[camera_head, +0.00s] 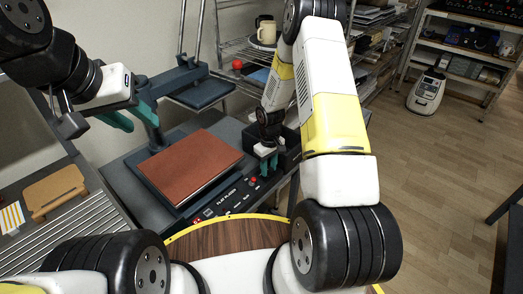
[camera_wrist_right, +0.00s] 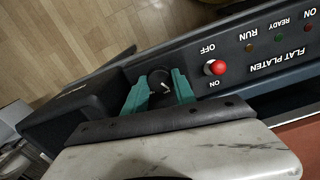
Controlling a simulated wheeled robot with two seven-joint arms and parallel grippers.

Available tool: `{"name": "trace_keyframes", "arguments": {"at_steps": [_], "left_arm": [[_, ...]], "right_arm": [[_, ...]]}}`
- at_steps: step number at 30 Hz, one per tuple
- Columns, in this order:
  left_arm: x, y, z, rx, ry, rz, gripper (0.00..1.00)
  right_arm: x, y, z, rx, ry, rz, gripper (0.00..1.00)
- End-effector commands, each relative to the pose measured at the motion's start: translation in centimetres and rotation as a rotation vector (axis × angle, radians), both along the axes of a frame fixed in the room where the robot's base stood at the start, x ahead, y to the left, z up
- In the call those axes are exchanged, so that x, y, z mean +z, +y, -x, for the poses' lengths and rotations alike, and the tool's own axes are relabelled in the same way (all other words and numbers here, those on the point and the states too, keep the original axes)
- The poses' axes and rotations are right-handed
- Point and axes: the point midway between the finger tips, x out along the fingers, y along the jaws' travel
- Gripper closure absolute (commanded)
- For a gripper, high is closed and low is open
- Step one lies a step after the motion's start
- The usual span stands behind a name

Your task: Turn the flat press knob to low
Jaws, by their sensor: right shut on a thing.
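The flat press (camera_head: 134,171) stands on the bench in the head view, with a red-brown pad on its lower plate. Its black control panel (camera_wrist_right: 240,60) reads "FLAT PLATEN" in the right wrist view. A dark round knob (camera_wrist_right: 157,78) with a small white mark sits at the panel's end. My right gripper (camera_wrist_right: 160,86) is shut on this knob, with one green finger on each side. In the head view my right gripper (camera_head: 268,162) reaches down to the panel's right end. The knob's setting labels are hidden. My left gripper (camera_head: 136,119) is open and empty, left of the press.
A red toggle (camera_wrist_right: 215,67) between OFF and ON sits close beside the knob. A black box (camera_head: 288,152) stands right behind my right gripper. The raised upper plate (camera_head: 202,93) hangs behind the pad. A wire rack (camera_head: 235,50) with mugs stands at the back.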

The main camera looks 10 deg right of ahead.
Motion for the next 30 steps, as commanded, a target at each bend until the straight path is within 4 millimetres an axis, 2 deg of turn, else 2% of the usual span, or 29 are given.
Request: {"name": "trace_keyframes", "arguments": {"at_steps": [12, 30], "left_arm": [[0.00, 0.00, 0.00, 0.000, 0.000, 0.000, 0.64], [0.00, 0.00, 0.00, 0.000, 0.000, 0.000, 0.64]], "right_arm": [[0.10, -0.02, -0.13, 0.276, -0.004, 0.000, 1.00], [0.11, 0.00, -0.14, 0.363, -0.004, 0.001, 1.00]]}}
